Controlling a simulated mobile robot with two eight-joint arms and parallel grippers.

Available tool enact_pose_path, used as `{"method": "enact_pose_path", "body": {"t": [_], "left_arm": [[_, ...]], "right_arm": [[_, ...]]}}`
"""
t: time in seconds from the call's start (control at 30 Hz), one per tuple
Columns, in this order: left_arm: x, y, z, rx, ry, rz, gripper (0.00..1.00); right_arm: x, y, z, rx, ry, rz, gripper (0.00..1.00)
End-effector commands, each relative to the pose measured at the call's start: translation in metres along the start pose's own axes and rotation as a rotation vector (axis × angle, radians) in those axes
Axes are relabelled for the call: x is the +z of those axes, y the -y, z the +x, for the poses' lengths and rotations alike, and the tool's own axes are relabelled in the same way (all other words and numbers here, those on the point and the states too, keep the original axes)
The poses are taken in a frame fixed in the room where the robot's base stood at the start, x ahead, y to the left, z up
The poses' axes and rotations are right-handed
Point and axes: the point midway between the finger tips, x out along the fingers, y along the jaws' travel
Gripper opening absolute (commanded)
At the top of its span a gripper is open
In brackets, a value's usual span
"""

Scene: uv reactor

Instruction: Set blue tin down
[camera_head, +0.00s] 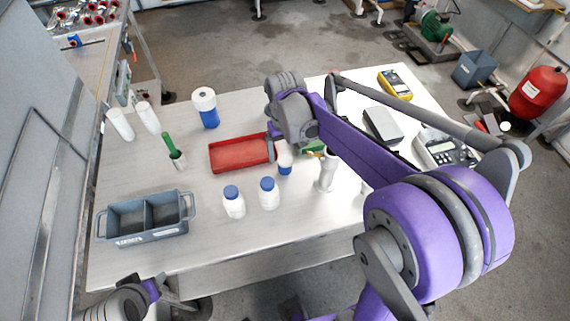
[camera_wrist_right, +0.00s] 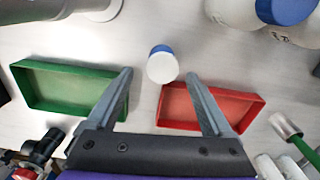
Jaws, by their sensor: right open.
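A small tin (camera_head: 285,162) with a white top and blue lower body appears to stand on the white table, between a red tray (camera_head: 241,154) and a green tray (camera_head: 314,147). In the right wrist view the tin (camera_wrist_right: 162,65) lies between and slightly beyond the two fingertips. My right gripper (camera_wrist_right: 159,75) is open, with a visible gap on both sides of the tin. In the head view my right arm hides most of the green tray and part of this gripper. My left arm (camera_head: 130,300) is at the lower left edge; its fingers are unclear.
White bottles with blue caps (camera_head: 234,203) (camera_head: 268,193) stand in front of the red tray. A larger blue-and-white container (camera_head: 206,108), a green-handled brush (camera_head: 174,152) and a grey divided bin (camera_head: 146,234) are on the left. A yellow meter (camera_head: 395,84) lies at the back right.

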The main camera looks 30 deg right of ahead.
Motion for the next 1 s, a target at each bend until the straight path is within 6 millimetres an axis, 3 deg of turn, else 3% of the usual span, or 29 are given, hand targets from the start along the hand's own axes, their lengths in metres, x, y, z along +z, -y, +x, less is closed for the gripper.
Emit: {"method": "enact_pose_path", "body": {"t": [0.23, 0.57, 1.0], "left_arm": [[0.001, 0.0, 0.001, 0.0, 0.0, 0.0, 0.5], [0.001, 0.0, 0.001, 0.0, 0.001, 0.0, 0.5], [0.001, 0.0, 0.001, 0.0, 0.001, 0.0, 0.5]], "right_arm": [[0.001, 0.002, 0.036, 0.0, 0.0, 0.0, 0.85], [0.001, 0.002, 0.042, 0.0, -0.001, 0.0, 0.83], [0.001, 0.002, 0.042, 0.0, -0.001, 0.0, 0.04]]}}
